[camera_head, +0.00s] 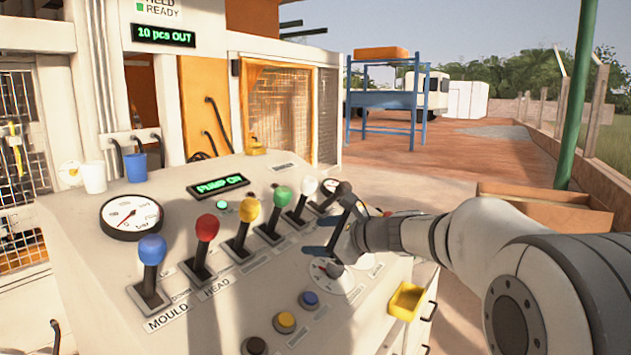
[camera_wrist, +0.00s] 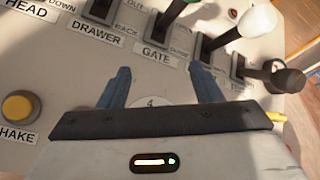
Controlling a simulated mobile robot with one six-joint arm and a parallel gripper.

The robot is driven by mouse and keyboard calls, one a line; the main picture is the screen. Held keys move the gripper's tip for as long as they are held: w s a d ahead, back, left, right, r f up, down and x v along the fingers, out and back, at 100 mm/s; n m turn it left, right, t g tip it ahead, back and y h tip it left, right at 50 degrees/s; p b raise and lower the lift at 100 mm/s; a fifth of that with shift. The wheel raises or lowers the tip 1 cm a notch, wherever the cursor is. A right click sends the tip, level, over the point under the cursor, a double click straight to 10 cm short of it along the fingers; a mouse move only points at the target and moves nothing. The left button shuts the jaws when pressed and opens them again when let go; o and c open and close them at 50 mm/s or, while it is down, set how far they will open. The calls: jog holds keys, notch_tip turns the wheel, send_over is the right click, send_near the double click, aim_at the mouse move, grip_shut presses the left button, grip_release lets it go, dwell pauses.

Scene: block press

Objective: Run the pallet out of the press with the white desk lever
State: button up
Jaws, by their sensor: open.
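The white desk lever (camera_head: 309,187) stands on the sloped control desk (camera_head: 120,300), between the green lever (camera_head: 281,194) and a black lever at the right end of the row. In the wrist view its white knob (camera_wrist: 257,20) is at the top right, beyond my fingers. My gripper (camera_head: 320,235) is open and empty, over the right part of the desk near a dial. In the wrist view my two blue fingers (camera_wrist: 159,70) are apart, pointing toward the GATE label, and touch no knob. The pallet cannot be made out.
Blue (camera_head: 152,250), red (camera_head: 207,228) and yellow (camera_head: 252,206) levers stand to the left in the row. The black knob (camera_wrist: 288,80) is close to the white one. Displays read "10 pcs OUT" (camera_head: 163,36) and "PUMP ON" (camera_head: 217,186). A yellow tray (camera_head: 406,301) hangs at the desk's right edge.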

aim_at(314, 188)
jog(key=w+r+m+t, duration=0.1)
jog(key=w+r+m, duration=0.1)
jog(key=w, duration=0.1)
jog(key=w+d+r+m+t+p, duration=0.1)
jog(key=w+r+m, duration=0.1)
jog(key=w, duration=0.1)
jog(key=w+d+r+m+t+y, duration=0.1)
jog(key=w+r+m+t, duration=0.1)
jog(key=w+m, duration=0.1)
jog(key=shift+w+d+r, duration=0.25)
jog(key=shift+w+r, duration=0.05)
jog(key=shift+w, duration=0.05)
jog(key=p+x, duration=0.2)
jog(key=x, duration=0.5)
jog(key=shift+w+a+p, duration=0.2)
jog(key=shift+w+p, duration=0.05)
jog(key=shift+p, duration=0.1)
jog(key=shift+c, duration=0.3)
grip_shut()
